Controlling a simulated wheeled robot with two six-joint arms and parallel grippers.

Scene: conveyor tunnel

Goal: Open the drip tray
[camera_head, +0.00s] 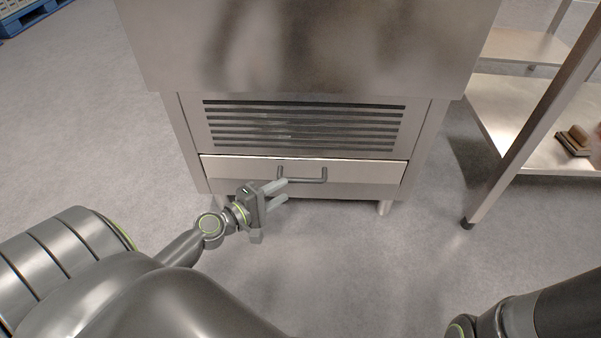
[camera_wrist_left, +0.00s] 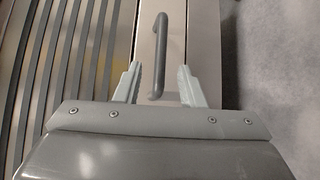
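The drip tray (camera_head: 230,169) is a low, wide metal drawer front below the louvred panel of the steel machine. It looks shut, with a slight lip along its top edge. Its dark bar handle (camera_head: 315,180) sits at the middle of the front. My left gripper (camera_head: 282,192) is open just in front of the handle, near its left end. In the left wrist view the handle (camera_wrist_left: 168,50) lies ahead of and between the two open fingers (camera_wrist_left: 158,84); I cannot tell whether they touch it. My right gripper is out of view; only part of my right arm shows.
The louvred panel (camera_head: 300,125) is directly above the tray. The machine stands on short legs (camera_head: 385,207) over a clear grey floor (camera_head: 330,270). A steel shelf unit (camera_head: 510,110) with a brush-like object (camera_head: 574,142) stands at right.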

